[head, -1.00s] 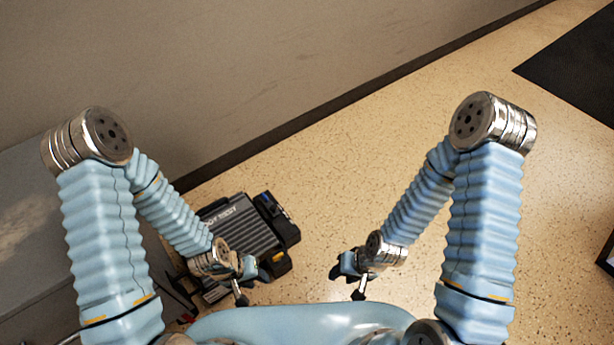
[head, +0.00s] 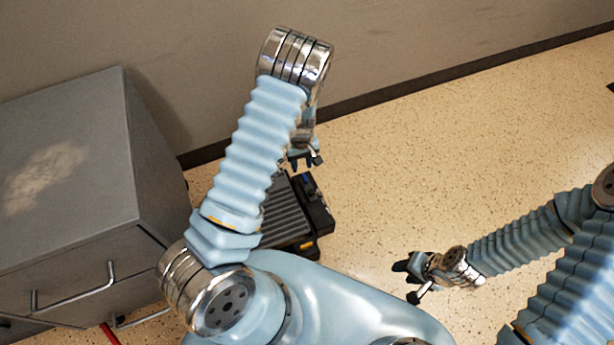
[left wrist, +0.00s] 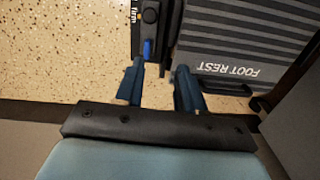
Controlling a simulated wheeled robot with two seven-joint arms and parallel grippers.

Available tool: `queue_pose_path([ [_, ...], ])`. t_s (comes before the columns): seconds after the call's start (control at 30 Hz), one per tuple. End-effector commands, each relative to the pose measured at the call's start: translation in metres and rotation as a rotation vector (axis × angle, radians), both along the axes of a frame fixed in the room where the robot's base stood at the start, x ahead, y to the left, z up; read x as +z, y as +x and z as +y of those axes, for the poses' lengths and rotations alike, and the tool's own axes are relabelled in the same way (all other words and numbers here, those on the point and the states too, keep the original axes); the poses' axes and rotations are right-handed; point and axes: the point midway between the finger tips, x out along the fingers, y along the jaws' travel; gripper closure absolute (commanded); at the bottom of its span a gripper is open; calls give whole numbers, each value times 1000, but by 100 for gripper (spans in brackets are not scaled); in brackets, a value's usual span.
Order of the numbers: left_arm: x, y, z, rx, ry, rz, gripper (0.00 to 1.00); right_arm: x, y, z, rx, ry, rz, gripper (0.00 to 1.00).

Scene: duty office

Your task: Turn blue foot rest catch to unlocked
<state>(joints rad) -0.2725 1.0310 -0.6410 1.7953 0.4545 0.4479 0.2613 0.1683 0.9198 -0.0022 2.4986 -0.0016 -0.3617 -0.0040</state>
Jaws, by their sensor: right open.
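The foot rest (head: 284,218) is a dark box with a grey ribbed top on the floor by the wall, partly hidden by my left arm. In the left wrist view its "FOOT REST" label (left wrist: 228,71) shows upside down. The blue catch (left wrist: 147,49) sits on the dark side strip, just beyond the fingertips; I cannot make it out in the head view. My left gripper (head: 306,161) is over the far end of the foot rest. In the left wrist view its fingers (left wrist: 160,70) are apart with nothing between them. My right gripper (head: 410,281) is open and empty over the floor.
A grey cabinet (head: 70,160) with bar handles stands at the left, close to my left arm. The wall (head: 420,50) with its dark skirting runs behind the foot rest. The speckled floor (head: 400,190) to the right is clear.

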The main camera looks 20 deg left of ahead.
Motion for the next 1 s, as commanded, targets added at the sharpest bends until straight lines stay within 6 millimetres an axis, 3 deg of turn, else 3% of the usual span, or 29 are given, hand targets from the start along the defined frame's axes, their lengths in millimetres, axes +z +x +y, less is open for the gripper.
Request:
queue_pose_path([
  [0.1,14,26,2,44,6,-20,62,-6,0,-1,-3,-2,-1,58],
  [0.23,10,32,2,60,4,-21,62,-8,1,-2,-3,-2,-1,58],
  [0.7,-91,30,3,58,4,-20,62,-22,0,0,0,1,2,58],
  [1.0,-118,31,3,57,4,-23,62,-25,0,1,0,3,3,58],
])
